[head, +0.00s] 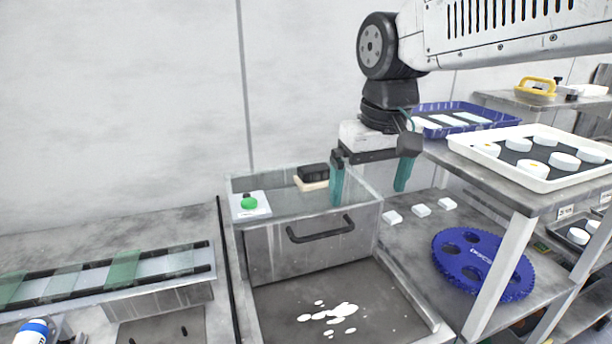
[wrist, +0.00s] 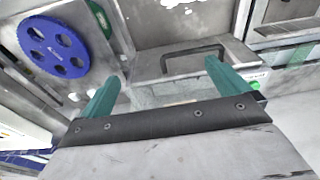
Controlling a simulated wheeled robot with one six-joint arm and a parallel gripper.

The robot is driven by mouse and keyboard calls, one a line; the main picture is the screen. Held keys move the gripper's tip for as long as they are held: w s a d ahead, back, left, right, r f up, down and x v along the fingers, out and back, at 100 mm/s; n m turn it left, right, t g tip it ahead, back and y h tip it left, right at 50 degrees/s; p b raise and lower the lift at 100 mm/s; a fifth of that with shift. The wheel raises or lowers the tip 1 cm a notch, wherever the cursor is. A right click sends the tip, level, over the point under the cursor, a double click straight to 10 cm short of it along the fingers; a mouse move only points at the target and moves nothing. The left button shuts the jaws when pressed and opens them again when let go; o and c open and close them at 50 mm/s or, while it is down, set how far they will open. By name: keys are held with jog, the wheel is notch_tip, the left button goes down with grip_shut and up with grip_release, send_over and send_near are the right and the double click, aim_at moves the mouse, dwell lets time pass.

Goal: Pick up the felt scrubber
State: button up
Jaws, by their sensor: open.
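A dark block with a cream pad under it, which looks like the felt scrubber (head: 313,184), sits on the clear-sided top of a grey metal box with a black handle (head: 260,250). My gripper (head: 368,197) hangs to the right of the block with its teal fingers apart and nothing between them. Its left finger is close to the block in the head view; I cannot tell whether they touch. In the wrist view, my open gripper (wrist: 160,74) points toward the handled box (wrist: 190,64); the block is mostly hidden there behind the gripper's bar.
A white pad with a green knob (head: 250,204) sits left of the block. A metal shelf at right holds a white tray of round pucks (head: 535,170), a blue tray (head: 440,108) and a yellow-handled tool (head: 537,88). A blue perforated disc (head: 483,264) lies below.

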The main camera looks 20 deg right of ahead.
jog(key=r, duration=0.2)
send_over(316, 167)
jog(key=shift+s+a+f, duration=0.15)
jog(key=shift+s+f, duration=0.1)
jog(key=shift+s, duration=0.15)
jog(key=shift+w+f, duration=0.15)
jog(key=shift+f, duration=0.15)
jog(key=f, duration=0.7)
jog(key=shift+w, duration=0.2)
jog(key=shift+c, duration=0.3)
jog(key=c, duration=1)
